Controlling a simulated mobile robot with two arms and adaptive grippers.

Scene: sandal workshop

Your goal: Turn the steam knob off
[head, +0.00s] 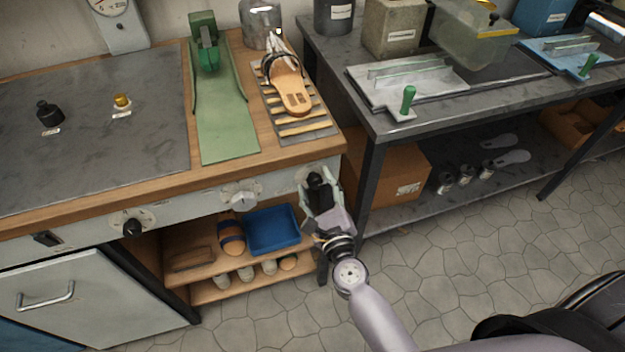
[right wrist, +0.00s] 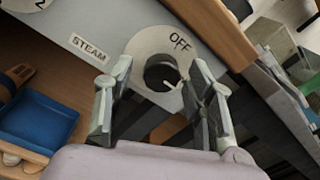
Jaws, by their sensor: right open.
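The steam knob (right wrist: 158,74) is a black round knob on a pale dial plate (right wrist: 148,42) marked "OFF" at the top right of the plate. A "STEAM" label (right wrist: 88,48) is beside it on the grey front panel. A short white mark shows on the knob's lower right, pointing away from the "OFF" word. My right gripper (right wrist: 162,82) is open, with one finger on each side of the knob in the right wrist view. In the head view my right gripper (head: 318,190) is at the right end of the bench front. I cannot tell whether the fingers touch the knob. My left gripper is not in view.
A white knob (head: 240,198) and another black knob (head: 132,227) sit farther left on the same panel. A blue tray (head: 272,229) is on the shelf below. A sandal (head: 292,95) lies on a slatted rack above. A dark metal table (head: 385,125) stands to the right.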

